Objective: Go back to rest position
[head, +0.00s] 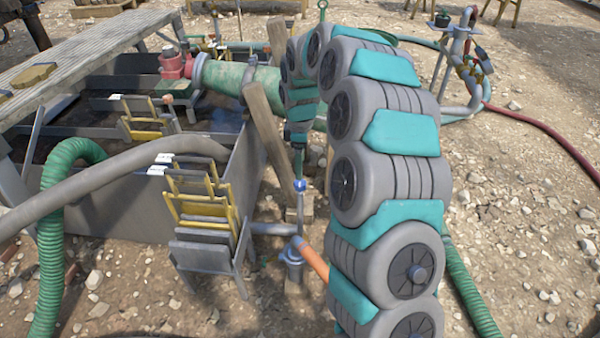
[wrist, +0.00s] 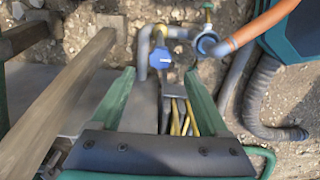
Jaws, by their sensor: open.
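My gripper (wrist: 159,72) shows two green fingers spread apart in the wrist view, with nothing clasped between them. A blue valve handle (wrist: 165,75) on a pipe appears between and just beyond the fingertips. In the head view my grey and teal arm arches up and over, and its end hangs down just above the same blue handle (head: 300,186). The gripper's fingers are small and partly hidden there, so I cannot tell whether they touch the handle.
A mud tank (head: 130,215) stands at left with a rack of yellow-handled plates (head: 200,205) at its front. A wooden post (head: 265,140) leans close beside my gripper. Grey (head: 110,180) and green hoses (head: 50,230) cross the left. Stony ground at right is mostly open, crossed by a red hose (head: 545,130).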

